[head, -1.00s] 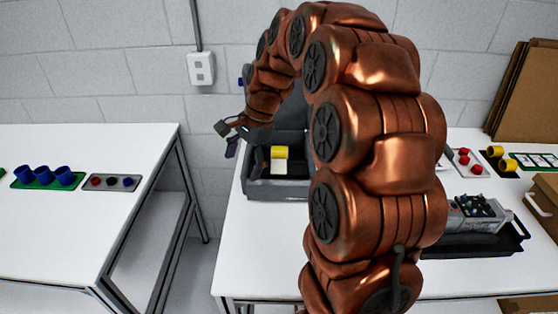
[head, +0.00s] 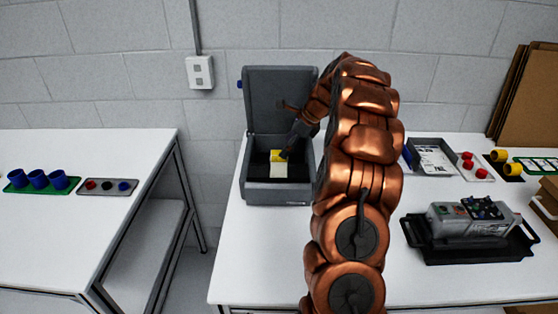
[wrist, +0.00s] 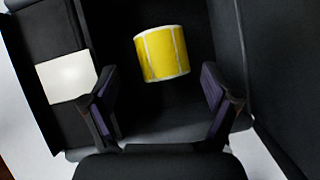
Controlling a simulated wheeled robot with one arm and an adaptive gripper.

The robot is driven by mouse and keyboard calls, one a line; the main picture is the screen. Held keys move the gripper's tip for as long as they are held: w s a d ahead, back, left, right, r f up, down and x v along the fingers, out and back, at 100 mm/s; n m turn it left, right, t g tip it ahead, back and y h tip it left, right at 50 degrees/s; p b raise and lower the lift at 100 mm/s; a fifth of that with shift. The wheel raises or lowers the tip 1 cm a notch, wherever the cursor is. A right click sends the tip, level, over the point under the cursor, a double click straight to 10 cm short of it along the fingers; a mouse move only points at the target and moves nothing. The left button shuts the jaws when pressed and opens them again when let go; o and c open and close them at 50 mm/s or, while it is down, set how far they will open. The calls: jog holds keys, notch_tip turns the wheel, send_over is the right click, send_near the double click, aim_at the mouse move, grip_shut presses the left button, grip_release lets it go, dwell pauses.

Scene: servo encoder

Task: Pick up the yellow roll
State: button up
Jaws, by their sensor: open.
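The yellow roll (head: 278,156) sits inside an open grey box (head: 276,197) on the right-hand table. In the wrist view the yellow roll (wrist: 162,53) lies near the top middle, just beyond my fingertips. My gripper (wrist: 161,95) is open, with one finger on each side below the roll, and nothing is between the fingers. In the head view my gripper (head: 290,150) reaches down into the box from the right, close to the roll; its fingers are too small to make out there.
The box's raised lid (head: 279,95) stands at the back. A white label (wrist: 67,77) lies left of the roll in the wrist view. A grey device on a black tray (head: 440,258), a grey tray (head: 432,172), red parts (head: 467,165) and more yellow rolls (head: 498,156) are to the right.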

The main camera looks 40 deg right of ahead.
aim_at(279, 158)
jog(key=shift+d+p+x, duration=0.1)
jog(key=shift+p+x, duration=0.4)
jog(key=shift+x, duration=1.05)
jog(key=shift+d+p+x, duration=0.15)
jog(key=shift+p+x, duration=0.35)
jog(key=shift+x, duration=1.05)
jog(key=shift+f, duration=0.1)
jog(key=c, duration=1.1)
